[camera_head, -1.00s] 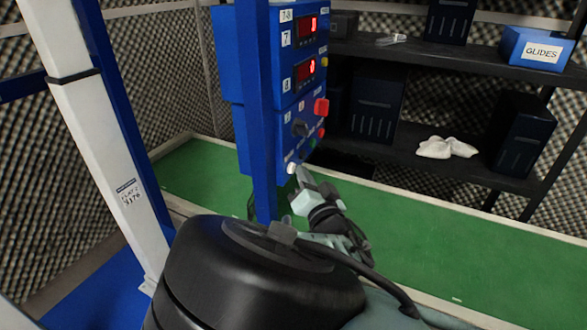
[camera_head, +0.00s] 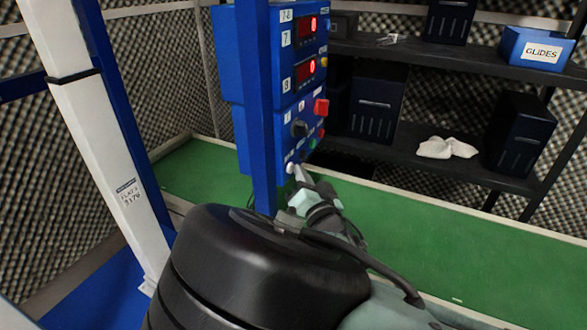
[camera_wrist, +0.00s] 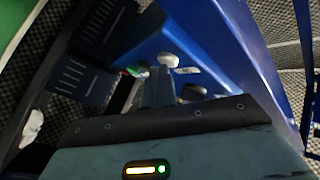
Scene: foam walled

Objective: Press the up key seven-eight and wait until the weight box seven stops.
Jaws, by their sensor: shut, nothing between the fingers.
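A blue control panel (camera_head: 240,85) carries two red displays, labelled 7 (camera_head: 308,27) and 8 (camera_head: 306,71), each showing what looks like a 0. Low on its face is a white round key (camera_head: 290,168) with a small label above it, too small to read. My gripper (camera_head: 298,173) is shut and empty, its tip right at this key. In the wrist view the fingers (camera_wrist: 158,90) point at the white key (camera_wrist: 168,60); I cannot tell whether they touch it. I cannot make out which thing is weight box seven.
A blue post (camera_head: 262,190) stands just left of my gripper.

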